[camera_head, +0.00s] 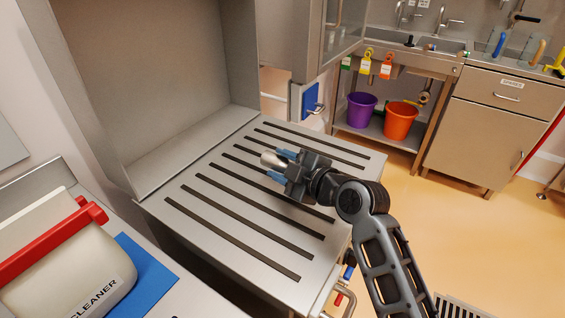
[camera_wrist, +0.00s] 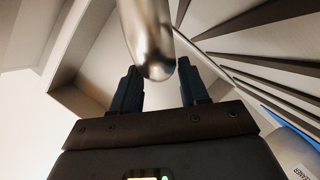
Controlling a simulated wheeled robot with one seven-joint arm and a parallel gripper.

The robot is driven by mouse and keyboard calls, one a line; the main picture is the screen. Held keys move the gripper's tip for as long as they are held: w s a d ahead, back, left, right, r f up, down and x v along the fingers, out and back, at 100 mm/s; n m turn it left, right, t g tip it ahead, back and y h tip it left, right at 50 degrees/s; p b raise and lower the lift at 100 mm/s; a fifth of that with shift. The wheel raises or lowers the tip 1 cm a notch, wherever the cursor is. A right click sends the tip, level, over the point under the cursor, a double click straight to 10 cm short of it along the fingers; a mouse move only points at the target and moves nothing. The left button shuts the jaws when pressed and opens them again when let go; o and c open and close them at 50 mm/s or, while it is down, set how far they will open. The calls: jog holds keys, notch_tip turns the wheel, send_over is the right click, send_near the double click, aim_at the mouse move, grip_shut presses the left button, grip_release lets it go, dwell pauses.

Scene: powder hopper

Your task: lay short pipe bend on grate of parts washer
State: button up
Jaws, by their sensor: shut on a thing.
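My gripper (camera_head: 277,166) is over the slotted metal grate (camera_head: 205,226) of the parts washer, toward its far half. It is shut on a shiny metal pipe bend (camera_head: 270,159), whose end sticks out past the blue fingertips. In the wrist view the pipe bend (camera_wrist: 148,35) runs up out of the top of the picture between the two dark blue fingers (camera_wrist: 157,88). Part of the bend is cut off there. I cannot tell whether it touches the grate or hangs just above it.
The washer's tall back panel (camera_head: 165,70) stands behind the grate. A cleaner container (camera_head: 85,268) with a red handle sits at the lower left on a blue mat. Purple (camera_head: 361,109) and orange (camera_head: 399,121) buckets stand under the sink bench. The grate's near slots are bare.

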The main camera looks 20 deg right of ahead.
jog(key=o, duration=1.2)
jog(key=shift+o, duration=0.2)
jog(key=shift+s, duration=0.1)
jog(key=b+v, duration=0.1)
jog(key=v, duration=0.6)
jog(key=shift+s+d+r, duration=0.1)
jog(key=shift+s, duration=0.2)
jog(key=shift+s, duration=0.1)
